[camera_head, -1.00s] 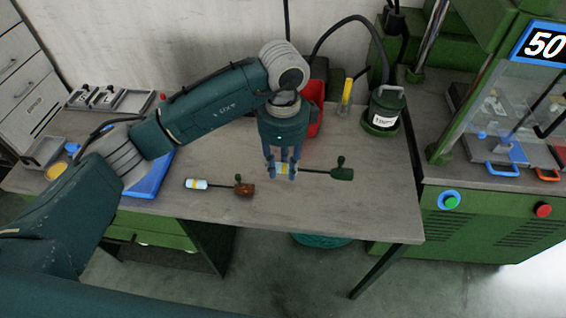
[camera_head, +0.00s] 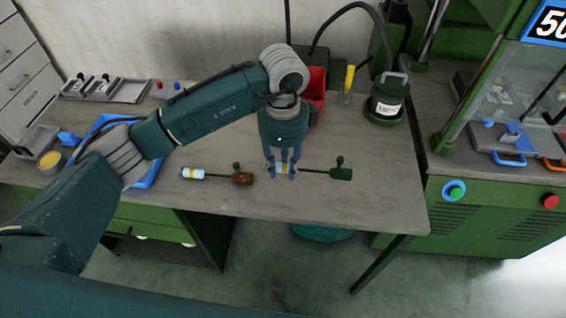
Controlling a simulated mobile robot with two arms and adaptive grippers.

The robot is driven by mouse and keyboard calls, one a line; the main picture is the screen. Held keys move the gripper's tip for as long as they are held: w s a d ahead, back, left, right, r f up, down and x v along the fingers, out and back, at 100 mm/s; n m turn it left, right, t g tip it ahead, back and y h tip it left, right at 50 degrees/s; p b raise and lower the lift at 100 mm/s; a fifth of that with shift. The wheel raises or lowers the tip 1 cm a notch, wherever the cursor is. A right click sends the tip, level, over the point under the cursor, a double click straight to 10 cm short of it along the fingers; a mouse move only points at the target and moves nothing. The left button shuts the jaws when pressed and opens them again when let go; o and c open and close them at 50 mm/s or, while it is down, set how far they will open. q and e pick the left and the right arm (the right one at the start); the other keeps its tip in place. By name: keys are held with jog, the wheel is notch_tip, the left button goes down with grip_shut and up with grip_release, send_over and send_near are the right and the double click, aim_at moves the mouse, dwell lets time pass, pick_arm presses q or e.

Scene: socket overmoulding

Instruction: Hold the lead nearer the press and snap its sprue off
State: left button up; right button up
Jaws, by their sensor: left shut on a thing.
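Two leads lie on the grey table (camera_head: 378,205). The lead nearer the press has a dark green moulded end (camera_head: 341,174) with a small sprue (camera_head: 339,160) standing up from it. My left gripper (camera_head: 282,172) points down and is shut on this lead's white and yellow labelled end, which its fingers partly cover. The other lead has a white and yellow labelled end (camera_head: 193,173) and a brown moulded end (camera_head: 242,178) with a small dark green sprue (camera_head: 236,166). It lies to the left, apart from the gripper. My right gripper is not in view.
The green press (camera_head: 490,195) stands at the right with blue and orange handles. A dark green pot (camera_head: 387,97), a red bin (camera_head: 318,90) and a yellow-handled tool (camera_head: 349,77) stand behind the gripper. A blue tray (camera_head: 151,178) lies left, partly behind my arm. The table's front right is clear.

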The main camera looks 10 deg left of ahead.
aim_at(283, 185)
pick_arm(q)
jog(key=shift+f+b, duration=1.55)
jog(key=shift+f, duration=0.95)
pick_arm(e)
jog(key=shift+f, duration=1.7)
pick_arm(q)
jog(key=shift+f, duration=0.15)
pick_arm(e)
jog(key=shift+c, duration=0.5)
